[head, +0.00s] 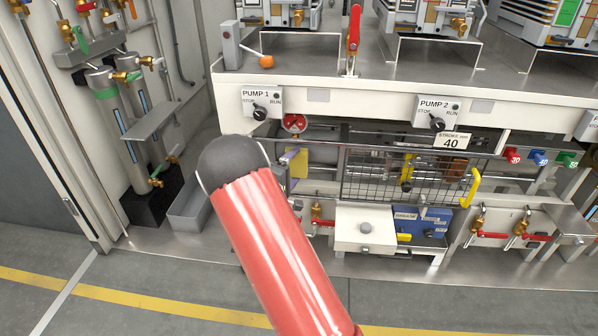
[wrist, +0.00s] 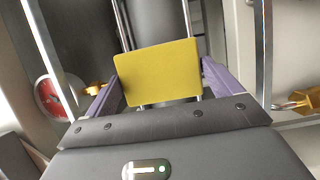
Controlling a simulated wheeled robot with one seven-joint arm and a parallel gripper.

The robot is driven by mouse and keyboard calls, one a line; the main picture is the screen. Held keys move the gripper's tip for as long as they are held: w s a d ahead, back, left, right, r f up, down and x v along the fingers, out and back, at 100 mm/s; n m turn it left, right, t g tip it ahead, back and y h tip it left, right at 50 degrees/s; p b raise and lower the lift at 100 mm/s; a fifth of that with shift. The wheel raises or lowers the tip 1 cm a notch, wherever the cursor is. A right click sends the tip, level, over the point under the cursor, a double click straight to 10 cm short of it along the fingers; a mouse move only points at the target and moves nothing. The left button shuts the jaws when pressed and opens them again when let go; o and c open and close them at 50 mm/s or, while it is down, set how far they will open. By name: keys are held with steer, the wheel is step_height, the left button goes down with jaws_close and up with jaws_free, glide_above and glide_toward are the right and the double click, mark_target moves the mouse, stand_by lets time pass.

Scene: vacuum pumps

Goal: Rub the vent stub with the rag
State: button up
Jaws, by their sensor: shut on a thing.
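My gripper (wrist: 160,88) has two purple fingers and is shut on a flat yellow rag (wrist: 158,72) in the wrist view. In the head view the rag (head: 299,165) shows as a small yellow patch under the pump bench, and one purple finger of my gripper (head: 289,157) shows beside it. My red arm hides part of the space to its left. Brass fittings show on both sides in the wrist view, on the left (wrist: 93,89) and on the right (wrist: 297,101), apart from the rag. I cannot tell which part is the vent stub.
A red round dial or handwheel (head: 294,122) is just above the rag. A wire mesh guard (head: 372,178) with a yellow handle (head: 470,188) stands to the right. A white box (head: 366,228) and a blue box (head: 422,220) sit below. A grey trough (head: 190,204) lies left.

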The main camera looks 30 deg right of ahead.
steer(key=shift+w+a+r, duration=0.1)
steer(key=shift+w+a, duration=0.05)
steer(key=shift+w, duration=0.05)
steer(key=shift+s+a+b, duration=0.25)
steer(key=shift+s+b, duration=0.05)
steer(key=shift+s, duration=0.05)
steer(key=shift+s+a+b, duration=0.3)
steer(key=shift+s+a, duration=0.15)
steer(key=shift+s, duration=0.3)
steer(key=shift+s+a+b, duration=0.3)
steer(key=shift+s+a, duration=0.1)
steer(key=shift+s, duration=0.35)
steer(key=shift+s+a+b, duration=0.3)
steer(key=shift+s+a, duration=0.15)
steer(key=shift+s, duration=0.3)
steer(key=shift+s+a+b, duration=0.4)
steer(key=shift+s+a, duration=0.05)
steer(key=shift+s, duration=0.2)
steer(key=shift+s+a+b, duration=0.4)
steer(key=shift+s, duration=0.2)
